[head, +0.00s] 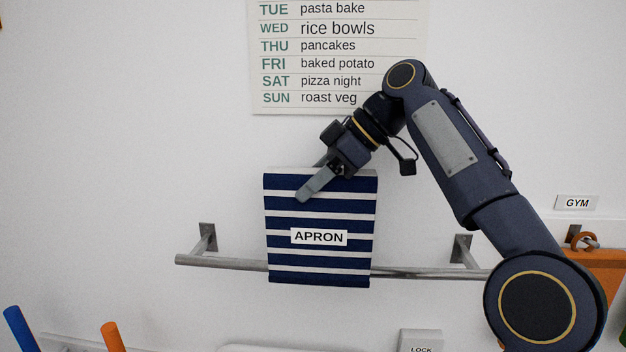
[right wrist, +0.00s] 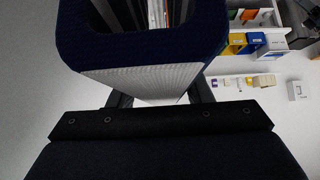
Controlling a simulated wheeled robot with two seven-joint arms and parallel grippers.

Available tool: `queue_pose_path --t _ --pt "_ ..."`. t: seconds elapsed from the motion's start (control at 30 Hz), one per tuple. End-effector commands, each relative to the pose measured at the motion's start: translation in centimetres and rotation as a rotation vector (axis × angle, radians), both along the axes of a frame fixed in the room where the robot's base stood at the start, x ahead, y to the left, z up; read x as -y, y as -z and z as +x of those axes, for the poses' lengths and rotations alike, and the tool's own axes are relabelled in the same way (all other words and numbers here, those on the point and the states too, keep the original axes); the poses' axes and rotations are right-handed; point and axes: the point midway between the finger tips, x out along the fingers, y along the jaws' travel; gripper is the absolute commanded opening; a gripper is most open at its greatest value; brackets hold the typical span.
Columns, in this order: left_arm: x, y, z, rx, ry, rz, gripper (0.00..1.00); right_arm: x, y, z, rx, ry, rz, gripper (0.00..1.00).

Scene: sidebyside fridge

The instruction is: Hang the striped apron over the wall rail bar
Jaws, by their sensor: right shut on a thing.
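The striped apron (head: 318,210) is navy and white with an APRON label, and hangs upright in the middle of the head view. My right gripper (head: 313,181) is shut on its top edge, well above the rail height. The wall rail bar (head: 220,262) is a grey bar on two wall brackets. The apron's lower part covers the middle of the bar, and its hem hangs just below it. I cannot tell whether the bar lies inside the fold. In the right wrist view the apron (right wrist: 150,48) shows as an open loop between the fingers. My left gripper is out of view.
A menu board (head: 338,60) is on the wall above the apron. A GYM label (head: 577,203) and an orange item on a hook (head: 595,275) are at the right. Orange and blue pegs (head: 112,337) stand at lower left. Bare bar shows left of the apron.

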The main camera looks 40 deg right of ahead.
Motion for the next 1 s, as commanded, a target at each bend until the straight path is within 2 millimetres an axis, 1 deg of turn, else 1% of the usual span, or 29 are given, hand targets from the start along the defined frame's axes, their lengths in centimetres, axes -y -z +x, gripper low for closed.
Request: queue_pose_path --t 0.03,1.0 --pt "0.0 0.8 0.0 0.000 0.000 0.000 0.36 0.0 0.8 0.0 0.001 -0.001 0.000 0.25" --pt "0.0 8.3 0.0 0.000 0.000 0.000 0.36 -0.1 8.6 0.0 0.001 -0.001 0.000 0.25"
